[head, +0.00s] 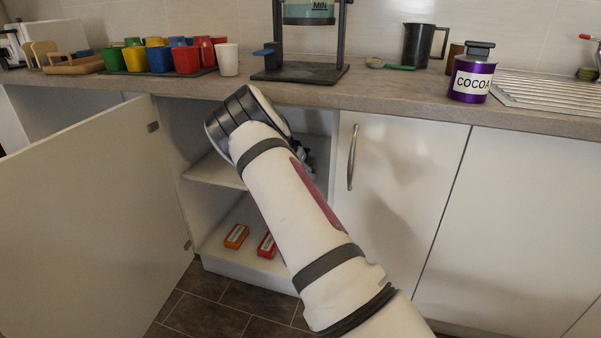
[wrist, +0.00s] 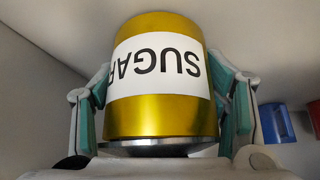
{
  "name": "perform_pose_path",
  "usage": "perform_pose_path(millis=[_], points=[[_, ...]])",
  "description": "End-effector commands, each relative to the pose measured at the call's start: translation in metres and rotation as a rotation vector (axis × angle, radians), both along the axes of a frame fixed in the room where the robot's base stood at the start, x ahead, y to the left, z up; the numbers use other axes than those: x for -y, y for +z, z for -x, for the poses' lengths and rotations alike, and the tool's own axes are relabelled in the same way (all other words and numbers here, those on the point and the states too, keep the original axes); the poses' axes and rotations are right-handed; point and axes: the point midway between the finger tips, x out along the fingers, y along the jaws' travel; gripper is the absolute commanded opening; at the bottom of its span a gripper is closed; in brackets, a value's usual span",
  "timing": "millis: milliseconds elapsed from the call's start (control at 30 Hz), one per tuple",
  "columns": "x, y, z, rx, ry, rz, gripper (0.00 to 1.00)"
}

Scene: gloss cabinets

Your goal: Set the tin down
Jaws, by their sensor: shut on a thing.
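A gold tin with a white SUGAR label (wrist: 158,100) fills the middle of the wrist view, with its lettering upside down there. My gripper (wrist: 165,100) is shut on it, one finger at each side. In the head view my arm reaches into the open cabinet (head: 215,168), and the gripper and tin are mostly hidden behind it. I cannot tell whether the tin touches the shelf. A purple COCOA tin (head: 472,80) stands on the counter at the right.
The cabinet door (head: 90,225) stands wide open at the left. An orange box (head: 236,236) and a red box (head: 267,245) lie on the lower shelf. Blue (wrist: 277,123) and red things are right of the tin in the wrist view. Several cups crowd the counter.

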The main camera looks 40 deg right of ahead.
Motion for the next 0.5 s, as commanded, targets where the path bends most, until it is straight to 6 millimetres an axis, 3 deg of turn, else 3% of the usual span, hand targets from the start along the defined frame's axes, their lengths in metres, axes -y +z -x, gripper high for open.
perform_pose_path(millis=[100, 133, 200, 500], points=[[0.0003, -0.0025, -0.0004, 0.002, 0.001, 0.001, 0.08], [-0.0001, -0.0029, 0.0001, 0.000, 0.000, 0.000, 0.74], [0.0000, -0.0026, 0.0001, 0.000, 0.000, 0.000, 0.88], [0.0000, -0.0024, 0.0001, 0.000, 0.000, 0.000, 0.88]])
